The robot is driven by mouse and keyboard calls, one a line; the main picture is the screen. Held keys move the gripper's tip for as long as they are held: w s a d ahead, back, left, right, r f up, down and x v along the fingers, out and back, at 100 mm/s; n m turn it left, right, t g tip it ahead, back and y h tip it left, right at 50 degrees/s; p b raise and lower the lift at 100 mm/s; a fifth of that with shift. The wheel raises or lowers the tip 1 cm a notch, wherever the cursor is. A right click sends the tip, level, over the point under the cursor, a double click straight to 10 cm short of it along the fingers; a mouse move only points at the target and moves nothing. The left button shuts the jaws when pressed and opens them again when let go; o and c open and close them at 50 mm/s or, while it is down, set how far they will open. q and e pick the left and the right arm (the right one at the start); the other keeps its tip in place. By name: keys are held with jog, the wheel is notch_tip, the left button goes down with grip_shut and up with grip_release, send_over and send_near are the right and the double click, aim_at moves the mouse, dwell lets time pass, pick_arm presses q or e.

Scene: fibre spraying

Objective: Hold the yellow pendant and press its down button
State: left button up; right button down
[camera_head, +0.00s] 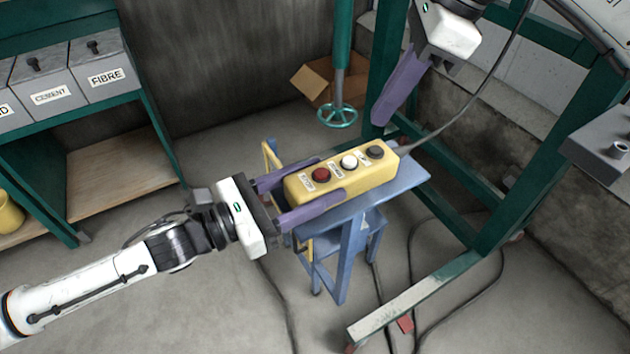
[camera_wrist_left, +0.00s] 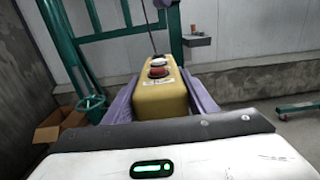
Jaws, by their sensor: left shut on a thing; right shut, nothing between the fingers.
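The yellow pendant (camera_head: 341,179) lies over the blue stand (camera_head: 411,178) in the head view, with a red, a white and a dark button (camera_head: 375,152) on its top face. Each button has a small label; I cannot read them for certain. My left gripper (camera_head: 325,175) is shut on the pendant's red-button end, one purple finger along each side. The pendant also shows between the fingers in the left wrist view (camera_wrist_left: 160,98). My right gripper (camera_head: 383,118) is shut and empty, its purple fingers pointing down above and beyond the dark button, apart from it.
A cable (camera_head: 463,118) runs from the pendant's far end up to the right. A green frame (camera_head: 520,135) stands at the right, and a green handwheel (camera_head: 338,115) and cardboard box (camera_head: 313,82) are behind. A shelf with labelled bins (camera_head: 104,71) stands at the left.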

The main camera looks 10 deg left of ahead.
dwell(0.8)
jog(key=a+t+y, duration=0.1)
jog(key=t, duration=0.1)
jog(key=a+r+t+y, duration=0.1)
jog(key=t, duration=0.1)
jog(key=a+r+t, duration=0.1)
jog(key=t, duration=0.1)
jog(key=shift+s+a+n+y, duration=0.15)
jog(key=shift+s+n+y, duration=0.15)
jog(key=shift+s+y, duration=0.1)
jog(key=shift+f, duration=0.1)
send_over(355, 168)
jog(key=shift+f, duration=4.35)
jog(key=shift+f, duration=0.45)
